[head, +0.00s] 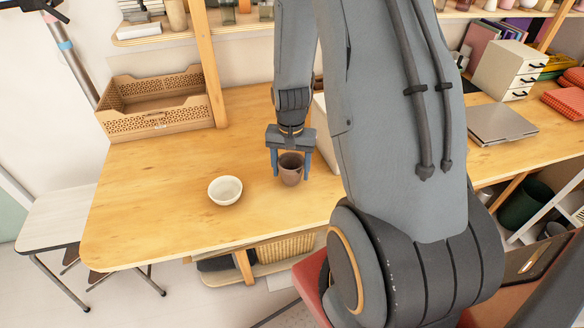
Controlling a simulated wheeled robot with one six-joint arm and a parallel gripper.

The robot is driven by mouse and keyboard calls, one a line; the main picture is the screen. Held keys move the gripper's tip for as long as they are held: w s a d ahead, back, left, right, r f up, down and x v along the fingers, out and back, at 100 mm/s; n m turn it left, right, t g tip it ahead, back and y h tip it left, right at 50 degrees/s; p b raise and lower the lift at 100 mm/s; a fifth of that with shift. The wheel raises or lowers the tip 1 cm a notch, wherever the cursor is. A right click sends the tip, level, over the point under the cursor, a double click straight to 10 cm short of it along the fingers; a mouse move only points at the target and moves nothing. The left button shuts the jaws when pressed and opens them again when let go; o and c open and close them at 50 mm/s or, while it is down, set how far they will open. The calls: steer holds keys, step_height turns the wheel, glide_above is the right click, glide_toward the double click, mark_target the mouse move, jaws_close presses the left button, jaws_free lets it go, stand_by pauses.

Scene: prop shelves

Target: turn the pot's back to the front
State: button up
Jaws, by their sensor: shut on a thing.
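A small brown pot (290,174) stands upright on the wooden table (140,205), near its front edge. My gripper (290,168) comes down from above with one blue finger on each side of the pot, and it is shut on the pot. The pot's upper back is partly hidden by the gripper. I cannot tell from this view which side of the pot is its back.
A white bowl (225,190) stands just left of the pot. A perforated wooden crate (155,120) is at the back left by a shelf post (208,65). A grey laptop (502,124) lies at the right. The table's left part is clear.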

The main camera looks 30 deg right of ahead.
steer(key=m, duration=0.3)
steer(key=shift+m, duration=0.4)
steer(key=shift+f, duration=0.75)
steer(key=shift+f+b, duration=0.2)
steer(key=shift+b, duration=0.1)
steer(key=o, duration=1.3)
steer(key=shift+r, duration=0.1)
steer(key=shift+r+b, duration=0.85)
steer(key=shift+r, duration=2.95)
steer(key=s+a+r+n, duration=0.2)
steer(key=a+n, duration=0.2)
steer(key=s+a+r+n+t+b, duration=0.1)
steer(key=s+a+r+n, duration=0.2)
steer(key=a+n, duration=0.1)
steer(key=s+a+r+n, duration=0.2)
steer(key=a+r+n, duration=0.1)
steer(key=a+n, duration=0.1)
steer(key=shift+s+a, duration=0.35)
